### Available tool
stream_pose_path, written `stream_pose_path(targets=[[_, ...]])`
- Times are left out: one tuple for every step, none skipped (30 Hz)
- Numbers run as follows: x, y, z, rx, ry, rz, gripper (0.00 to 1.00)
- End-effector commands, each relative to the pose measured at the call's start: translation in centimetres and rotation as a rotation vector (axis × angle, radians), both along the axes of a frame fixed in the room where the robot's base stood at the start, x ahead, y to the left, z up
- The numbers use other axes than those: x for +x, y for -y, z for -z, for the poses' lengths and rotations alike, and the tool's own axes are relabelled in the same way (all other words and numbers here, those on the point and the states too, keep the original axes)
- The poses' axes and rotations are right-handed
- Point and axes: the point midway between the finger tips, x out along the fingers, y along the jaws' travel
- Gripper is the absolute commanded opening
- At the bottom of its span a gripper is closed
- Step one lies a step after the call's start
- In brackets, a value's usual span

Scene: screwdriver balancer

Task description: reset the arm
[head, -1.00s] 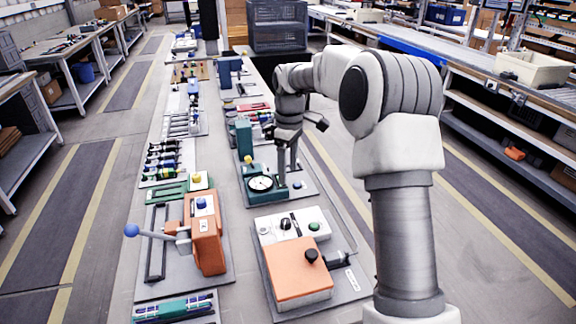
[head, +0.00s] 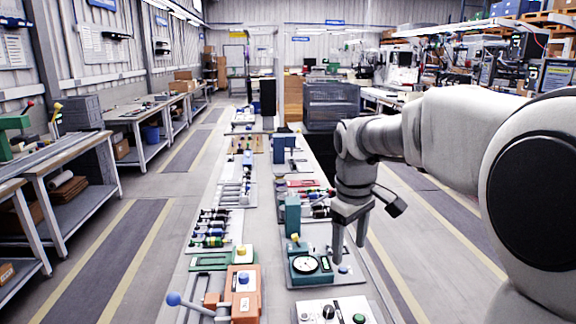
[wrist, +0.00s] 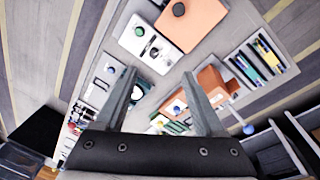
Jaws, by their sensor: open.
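My arm comes in from the right in the head view, with my gripper (head: 349,250) pointing down just right of the green device with a round dial (head: 306,264). In the wrist view my gripper (wrist: 160,85) shows two fingers spread apart with nothing between them. Past the fingers lie a white panel with an orange block (wrist: 192,22) and an orange press (wrist: 212,84) with a blue knob on its lever. The gripper appears to be above the bench, not touching anything.
A long bench (head: 198,262) carries several fixtures and screwdrivers in rows. The orange lever press (head: 244,300) is at the front. A grey crate (head: 332,105) stands at the far end. Side tables (head: 97,150) line the left. Striped aisles run on both sides.

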Motion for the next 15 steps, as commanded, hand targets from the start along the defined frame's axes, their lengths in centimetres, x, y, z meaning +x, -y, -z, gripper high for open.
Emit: stream_pose_path(targets=[[-1.5,0.1,-0.9,-0.001,0.024,0.031,0.71],[-2.3,0.1,-1.3,0.0,0.036,0.053,0.71],[-3.3,0.2,-1.8,0.004,0.054,0.081,0.71],[-4.1,0.3,-2.1,0.007,0.066,0.101,0.71],[-4.9,0.3,-2.3,0.011,0.078,0.122,0.71],[-6.0,0.4,-2.7,0.016,0.095,0.149,0.71],[-6.8,0.5,-2.9,0.021,0.109,0.17,0.71],[-7.6,0.6,-3.1,0.026,0.122,0.191,0.71],[-8.7,0.7,-3.3,0.033,0.137,0.219,0.71],[-9.5,0.8,-3.4,0.04,0.15,0.24,0.71],[-10.3,0.8,-3.5,0.047,0.163,0.261,0.71],[-11.3,0.9,-3.5,0.057,0.179,0.289,0.71],[-12.1,1.0,-3.6,0.066,0.19,0.311,0.71],[-12.9,1.0,-3.5,0.075,0.203,0.33,0.71],[-13.9,1.1,-3.5,0.088,0.219,0.358,0.71]])
